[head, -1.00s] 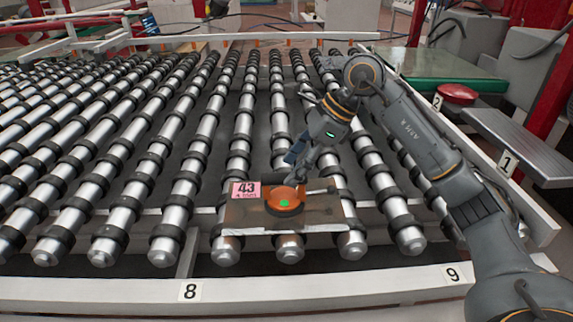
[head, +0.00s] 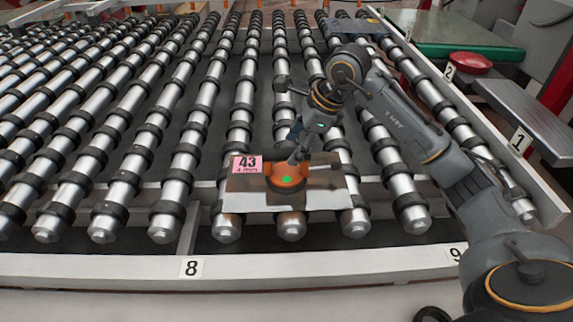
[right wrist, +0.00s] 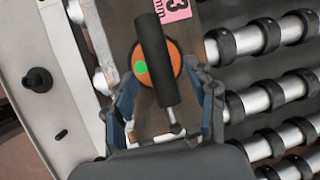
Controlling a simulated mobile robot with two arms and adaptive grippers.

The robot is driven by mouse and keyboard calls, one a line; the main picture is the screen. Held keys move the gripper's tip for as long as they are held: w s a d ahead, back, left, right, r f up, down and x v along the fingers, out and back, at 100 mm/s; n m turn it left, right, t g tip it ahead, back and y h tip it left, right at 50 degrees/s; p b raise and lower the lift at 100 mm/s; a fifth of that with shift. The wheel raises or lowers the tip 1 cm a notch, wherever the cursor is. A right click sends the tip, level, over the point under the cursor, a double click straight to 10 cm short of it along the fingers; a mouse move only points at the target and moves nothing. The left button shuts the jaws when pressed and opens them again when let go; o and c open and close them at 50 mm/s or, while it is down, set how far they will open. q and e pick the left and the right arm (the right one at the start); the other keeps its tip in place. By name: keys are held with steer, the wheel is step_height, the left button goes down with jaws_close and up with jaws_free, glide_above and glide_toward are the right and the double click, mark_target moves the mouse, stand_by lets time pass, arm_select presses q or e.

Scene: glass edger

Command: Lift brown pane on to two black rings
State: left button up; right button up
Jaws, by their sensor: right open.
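The brown pane (head: 243,198) lies near the front ends of the rollers, under a pink label marked 43 (head: 247,164). An orange suction lifter (head: 287,178) with a green dot sits on it. In the right wrist view the lifter's black handle (right wrist: 155,60) crosses the orange disc (right wrist: 175,62), over the brown pane (right wrist: 122,25). My right gripper (head: 299,157) is open, its fingers on either side of the lifter in the right wrist view (right wrist: 168,98). I cannot tell whether they touch it. Black rings (head: 239,136) sit along the rollers. My left gripper is not in view.
At the right are a red round button (head: 468,63), a grey step (head: 515,110) and a green surface (head: 450,35). The rollers left of the pane are clear.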

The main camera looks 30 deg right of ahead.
mark_target(288, 149)
steer(key=x, duration=0.1)
steer(key=p+x, duration=0.1)
steer(key=x, duration=0.1)
steer(key=shift+w+a+f, duration=0.2)
steer(key=shift+a, duration=0.2)
steer(key=shift+w+f, duration=0.15)
steer(key=shift+f, duration=0.2)
steer(key=shift+c, duration=0.4)
jaws_close()
steer(key=shift+r, duration=0.2)
